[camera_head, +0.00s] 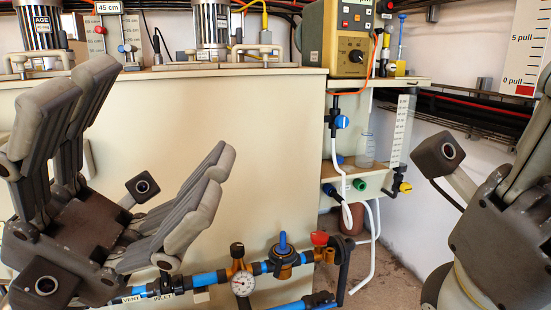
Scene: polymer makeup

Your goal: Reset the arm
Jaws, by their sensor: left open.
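My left gripper (160,110) is in the left foreground with its grey fingers spread wide apart. It is open, and nothing is between the fingers. It is in front of the large cream cabinet (270,160), and I cannot tell how near it is. My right gripper (510,200) is at the right edge, partly cut off by the frame. Its fingertips are out of view, so its opening is hidden.
Blue pipes with a pressure gauge (242,284), a blue-handled valve (283,250) and a red-handled valve (319,239) run low along the cabinet. A control box (342,38) and a metal cylinder (211,25) stand on top. A clear bottle (366,150) sits on a side shelf.

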